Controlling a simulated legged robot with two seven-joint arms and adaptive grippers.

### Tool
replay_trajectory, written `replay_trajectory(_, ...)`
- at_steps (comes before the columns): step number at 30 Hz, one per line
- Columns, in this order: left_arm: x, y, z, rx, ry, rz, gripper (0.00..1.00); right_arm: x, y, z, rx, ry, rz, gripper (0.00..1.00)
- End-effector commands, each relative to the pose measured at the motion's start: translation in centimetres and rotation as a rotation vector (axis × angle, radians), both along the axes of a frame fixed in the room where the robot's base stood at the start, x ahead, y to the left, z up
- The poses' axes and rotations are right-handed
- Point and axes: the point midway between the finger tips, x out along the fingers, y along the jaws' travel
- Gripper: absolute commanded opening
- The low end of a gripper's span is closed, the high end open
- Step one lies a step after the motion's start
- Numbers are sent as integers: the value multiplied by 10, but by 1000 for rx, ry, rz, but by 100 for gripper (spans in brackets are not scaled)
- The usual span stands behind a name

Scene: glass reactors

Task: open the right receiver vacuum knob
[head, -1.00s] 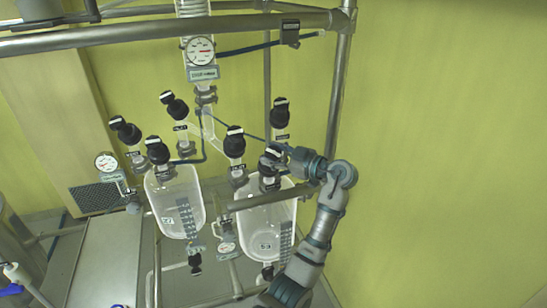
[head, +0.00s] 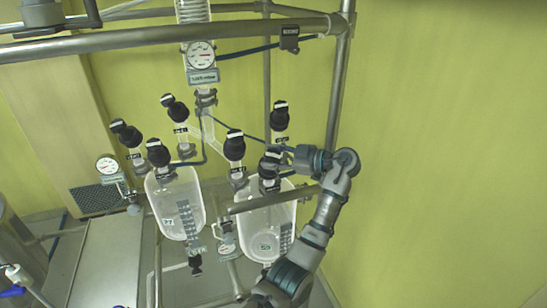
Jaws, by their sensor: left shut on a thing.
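The right receiver (head: 262,222) is a clear glass vessel with black-capped valves above it. A black knob (head: 269,168) stands on its top. My left gripper (head: 274,159) is shut on this knob from the right, and its fingers partly hide it. Two more black knobs stand close by, one behind (head: 280,118) and one to the left (head: 234,147). The small labels are too blurred to read, so I cannot tell which knob is marked vacuum. My right gripper is not in view.
The left receiver (head: 178,207) hangs beside it with its own black knobs (head: 158,154). A steel rail (head: 275,199) crosses in front of the right receiver, and a steel post (head: 337,90) stands behind my arm. Free room lies to the right.

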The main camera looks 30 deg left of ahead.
Motion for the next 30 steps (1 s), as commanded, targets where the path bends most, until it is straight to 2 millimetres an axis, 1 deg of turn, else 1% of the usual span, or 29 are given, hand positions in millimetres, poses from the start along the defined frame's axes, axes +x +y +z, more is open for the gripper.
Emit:
replay_trajectory(1,1,0,-5,-7,7,0,56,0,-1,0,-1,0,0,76)
replay_trajectory(2,1,0,-5,-7,7,-1,63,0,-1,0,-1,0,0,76)
replay_trajectory(3,1,0,-4,-6,6,0,73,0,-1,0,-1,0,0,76)
replay_trajectory(4,0,0,-4,-6,6,0,76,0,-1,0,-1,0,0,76)
replay_trajectory(13,-1,-1,-1,-2,2,0,76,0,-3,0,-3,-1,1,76)
replay_trajectory(16,0,-8,1,-2,2,-2,76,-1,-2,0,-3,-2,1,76)
replay_trajectory(20,4,-30,5,-1,3,-4,76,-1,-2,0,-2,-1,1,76)
replay_trajectory(27,12,-85,15,-1,5,-5,76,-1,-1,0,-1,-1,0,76)
replay_trajectory(30,14,-101,17,-3,6,-2,76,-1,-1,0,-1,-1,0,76)
